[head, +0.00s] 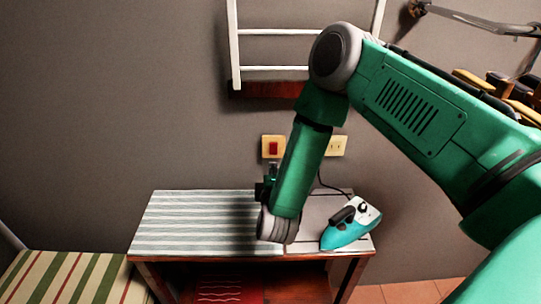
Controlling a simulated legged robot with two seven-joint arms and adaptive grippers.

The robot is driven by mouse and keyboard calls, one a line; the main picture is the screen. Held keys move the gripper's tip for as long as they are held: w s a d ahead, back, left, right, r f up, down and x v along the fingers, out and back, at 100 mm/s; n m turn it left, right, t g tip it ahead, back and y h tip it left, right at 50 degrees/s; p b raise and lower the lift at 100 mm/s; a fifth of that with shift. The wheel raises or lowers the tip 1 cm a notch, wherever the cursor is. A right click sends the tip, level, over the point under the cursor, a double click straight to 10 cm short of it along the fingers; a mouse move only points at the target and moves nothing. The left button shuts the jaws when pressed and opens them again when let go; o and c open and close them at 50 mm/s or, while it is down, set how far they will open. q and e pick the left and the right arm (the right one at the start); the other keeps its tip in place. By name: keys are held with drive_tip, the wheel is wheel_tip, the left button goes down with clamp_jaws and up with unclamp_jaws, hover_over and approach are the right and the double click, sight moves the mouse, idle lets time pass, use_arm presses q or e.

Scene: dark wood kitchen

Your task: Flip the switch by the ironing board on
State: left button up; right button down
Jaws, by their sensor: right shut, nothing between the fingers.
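The red switch (273,147) sits in a pale yellow plate on the grey wall, above the back edge of the ironing board. The ironing board (190,222) has a striped top on a wooden stand. My right arm comes in from the right and bends down in front of the wall. My right gripper (271,170) is small and dark, partly hidden by my own wrist. It is shut and empty, just below the switch in the picture. I cannot tell whether it touches the plate. My left gripper is not in view.
A teal and white iron (345,230) stands on the right of the board, its cord running up toward a wall socket (338,146). A white rack (275,68) hangs above. A striped cushion (60,278) lies at lower left. The wall at left is clear.

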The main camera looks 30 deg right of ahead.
sight(275, 155)
drive_tip(key=x, duration=0.4)
drive_tip(key=d+x, duration=0.1)
drive_tip(key=x, duration=0.1)
drive_tip(key=shift+s+d+f+p, duration=0.2)
drive_tip(key=shift+s+p, duration=0.1)
drive_tip(key=shift+p, duration=0.1)
drive_tip(key=shift+w+a+r, duration=0.1)
drive_tip(key=shift+w+a, duration=0.2)
drive_tip(key=shift+a+r, duration=0.1)
drive_tip(key=shift+a, duration=0.35)
drive_tip(key=shift+w+d+b, duration=0.1)
drive_tip(key=shift+d+b, duration=0.1)
drive_tip(key=shift+b, duration=0.1)
drive_tip(key=shift+d+f, duration=0.3)
drive_tip(key=shift+d, duration=0.25)
